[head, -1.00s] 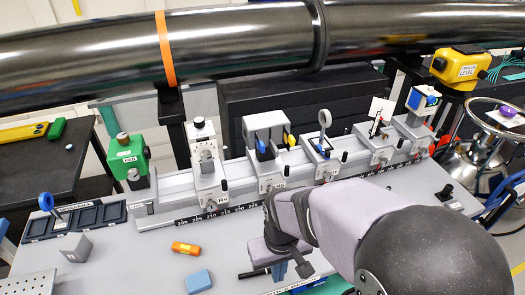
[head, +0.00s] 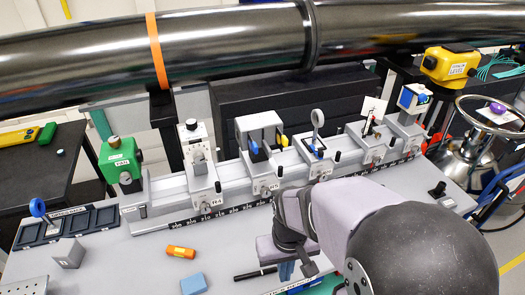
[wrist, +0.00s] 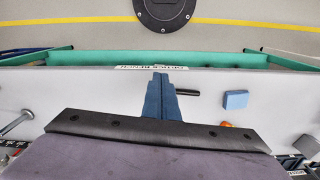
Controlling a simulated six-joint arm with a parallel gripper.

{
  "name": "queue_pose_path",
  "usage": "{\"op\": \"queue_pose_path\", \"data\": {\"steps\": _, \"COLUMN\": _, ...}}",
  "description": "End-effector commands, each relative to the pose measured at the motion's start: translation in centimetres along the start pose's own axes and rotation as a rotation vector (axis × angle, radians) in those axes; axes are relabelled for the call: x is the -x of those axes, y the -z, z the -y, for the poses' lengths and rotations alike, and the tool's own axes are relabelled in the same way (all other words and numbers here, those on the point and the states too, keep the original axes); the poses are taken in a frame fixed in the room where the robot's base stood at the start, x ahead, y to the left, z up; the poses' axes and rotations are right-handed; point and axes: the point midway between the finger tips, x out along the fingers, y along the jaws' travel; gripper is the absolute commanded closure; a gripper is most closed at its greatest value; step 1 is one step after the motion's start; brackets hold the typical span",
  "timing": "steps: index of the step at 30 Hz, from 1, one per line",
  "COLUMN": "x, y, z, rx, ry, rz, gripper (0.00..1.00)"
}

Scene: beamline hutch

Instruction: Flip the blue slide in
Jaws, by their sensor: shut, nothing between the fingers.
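A grey housing (head: 268,124) stands on a rail carrier left of the rail's middle. A blue slide tab (head: 254,151) sticks up at its front left, and a yellow tab (head: 284,141) shows at its right side. How far the blue slide sits inside the housing is too small to tell. My gripper (head: 286,270) is shut and empty, pointing down over the bench in front of the rail, well apart from the housing. The wrist view shows its blue fingers (wrist: 160,95) together; the blue slide is not visible there.
Other carriers hold a round lens (head: 317,119) and a white card (head: 373,107). A dark beam pipe (head: 240,42) crosses behind and above.

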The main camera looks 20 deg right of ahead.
Motion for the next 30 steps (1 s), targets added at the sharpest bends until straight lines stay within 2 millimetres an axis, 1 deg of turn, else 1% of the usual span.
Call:
{"op": "queue_pose_path", "data": {"steps": 1, "x": -0.4, "y": -0.1, "z": -1.1, "rx": -0.048, "ry": 0.000, "rz": 0.007, "gripper": 1.00}}
{"op": "queue_pose_path", "data": {"steps": 3, "x": -0.7, "y": 0.0, "z": -2.6, "rx": -0.116, "ry": 0.001, "rz": 0.008, "gripper": 1.00}}
{"op": "queue_pose_path", "data": {"steps": 5, "x": -0.4, "y": 1.1, "z": -4.2, "rx": -0.181, "ry": 0.000, "rz": -0.015, "gripper": 1.00}}
{"op": "queue_pose_path", "data": {"steps": 7, "x": 0.5, "y": 3.2, "z": -6.4, "rx": -0.269, "ry": 0.003, "rz": -0.064, "gripper": 1.00}}
{"op": "queue_pose_path", "data": {"steps": 8, "x": 1.1, "y": 4.4, "z": -7.5, "rx": -0.313, "ry": 0.008, "rz": -0.092, "gripper": 1.00}}
{"op": "queue_pose_path", "data": {"steps": 9, "x": 2.1, "y": 6.0, "z": -8.8, "rx": -0.371, "ry": 0.016, "rz": -0.133, "gripper": 1.00}}
{"op": "queue_pose_path", "data": {"steps": 11, "x": 3.8, "y": 8.1, "z": -10.6, "rx": -0.451, "ry": 0.037, "rz": -0.183, "gripper": 1.00}}
{"op": "queue_pose_path", "data": {"steps": 12, "x": 5.0, "y": 9.4, "z": -11.6, "rx": -0.487, "ry": 0.052, "rz": -0.214, "gripper": 1.00}}
{"op": "queue_pose_path", "data": {"steps": 14, "x": 7.0, "y": 11.1, "z": -12.9, "rx": -0.500, "ry": 0.075, "rz": -0.258, "gripper": 1.00}}
{"op": "queue_pose_path", "data": {"steps": 15, "x": 8.4, "y": 12.2, "z": -13.5, "rx": -0.484, "ry": 0.090, "rz": -0.286, "gripper": 1.00}}
{"op": "queue_pose_path", "data": {"steps": 18, "x": 12.0, "y": 14.7, "z": -14.1, "rx": -0.368, "ry": 0.124, "rz": -0.355, "gripper": 1.00}}
{"op": "queue_pose_path", "data": {"steps": 21, "x": 14.9, "y": 16.4, "z": -13.5, "rx": -0.209, "ry": 0.145, "rz": -0.409, "gripper": 1.00}}
{"op": "queue_pose_path", "data": {"steps": 24, "x": 17.5, "y": 17.7, "z": -12.6, "rx": -0.035, "ry": 0.156, "rz": -0.461, "gripper": 1.00}}
{"op": "queue_pose_path", "data": {"steps": 30, "x": 21.7, "y": 19.1, "z": -10.5, "rx": 0.322, "ry": 0.154, "rz": -0.554, "gripper": 1.00}}
